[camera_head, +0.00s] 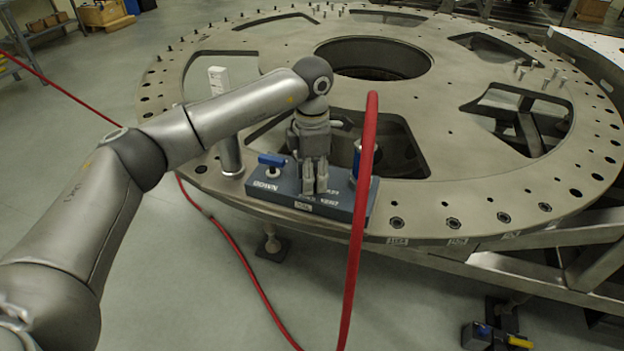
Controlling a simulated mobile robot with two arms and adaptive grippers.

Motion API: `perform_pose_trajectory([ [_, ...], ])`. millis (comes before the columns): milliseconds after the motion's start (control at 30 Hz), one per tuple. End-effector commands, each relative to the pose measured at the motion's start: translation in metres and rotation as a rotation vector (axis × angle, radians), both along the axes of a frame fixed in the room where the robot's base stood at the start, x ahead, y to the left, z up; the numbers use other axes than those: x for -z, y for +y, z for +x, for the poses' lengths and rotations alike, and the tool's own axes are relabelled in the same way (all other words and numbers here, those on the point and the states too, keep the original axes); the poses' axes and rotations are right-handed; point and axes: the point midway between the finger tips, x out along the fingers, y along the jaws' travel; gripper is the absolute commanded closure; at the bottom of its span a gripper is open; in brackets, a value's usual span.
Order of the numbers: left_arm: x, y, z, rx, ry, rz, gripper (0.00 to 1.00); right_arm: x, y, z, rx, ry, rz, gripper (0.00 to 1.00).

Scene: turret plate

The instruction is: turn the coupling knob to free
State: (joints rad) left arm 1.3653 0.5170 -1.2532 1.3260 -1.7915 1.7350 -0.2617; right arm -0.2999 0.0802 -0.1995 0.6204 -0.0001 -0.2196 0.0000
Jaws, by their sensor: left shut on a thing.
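A dark blue control box (333,202) sits on the near rim of the round metal turret plate (190,150). My left gripper (315,188) points down at the middle of the box, its fingers close together and shut on the coupling knob. The fingers hide the knob, so which way it points cannot be told. A blue lever (271,160) stands on the left part of the box, above the word DOWN, clear of the gripper. My right gripper is not in view.
A thick red hose (362,190) rises in front of the box's right end, beside a blue cylindrical part (357,158). A metal post (230,155) stands left of the box. The plate has large openings and several loose bolts at right.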

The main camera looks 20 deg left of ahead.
Motion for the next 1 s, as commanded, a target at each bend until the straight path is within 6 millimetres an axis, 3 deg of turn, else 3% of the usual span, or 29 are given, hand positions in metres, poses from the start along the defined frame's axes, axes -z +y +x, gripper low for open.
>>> perform_pose_trajectory([
  [300, -0.0004, 0.0003, 0.0009, 0.106, -0.003, -0.001, 0.87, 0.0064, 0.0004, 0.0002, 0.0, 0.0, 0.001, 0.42],
  [800, -0.001, 0.0003, 0.0009, 0.124, -0.003, -0.001, 0.87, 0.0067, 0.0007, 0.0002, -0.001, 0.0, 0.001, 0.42],
  [833, -0.001, 0.0003, 0.0009, 0.124, -0.003, -0.001, 0.59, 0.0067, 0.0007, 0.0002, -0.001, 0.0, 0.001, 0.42],
  [1000, -0.0007, 0.0002, 0.0008, 0.123, -0.001, 0.0, 0.42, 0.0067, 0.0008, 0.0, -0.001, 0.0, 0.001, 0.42],
])
